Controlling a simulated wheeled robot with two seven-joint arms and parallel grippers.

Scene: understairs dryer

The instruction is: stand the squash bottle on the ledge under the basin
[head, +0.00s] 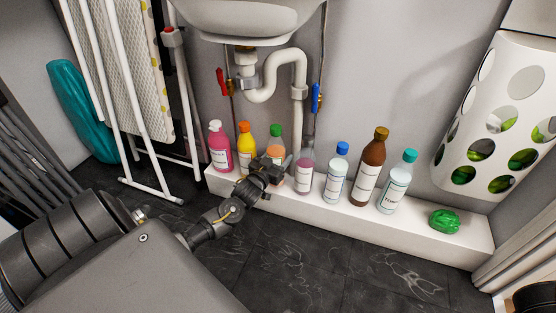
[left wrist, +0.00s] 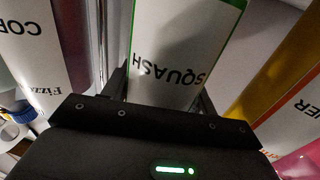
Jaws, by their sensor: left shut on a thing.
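The squash bottle (head: 276,143), orange with a green cap, is upright among the row of bottles on the white ledge (head: 330,210) under the basin (head: 250,18). My left gripper (head: 272,170) is shut on it low on its body. In the left wrist view the white SQUASH label (left wrist: 178,55) with a green edge sits between the fingers. My gripper hides the bottle's lower part, so I cannot tell whether its base touches the ledge. My right gripper is not in view.
A yellow bottle (head: 246,145) and a pink pump bottle (head: 219,150) stand left of it. A magenta bottle (head: 304,176) stands close on its right, then blue-capped (head: 336,175), brown (head: 369,170) and teal-capped (head: 397,185) bottles. The trap pipe (head: 272,80) hangs above.

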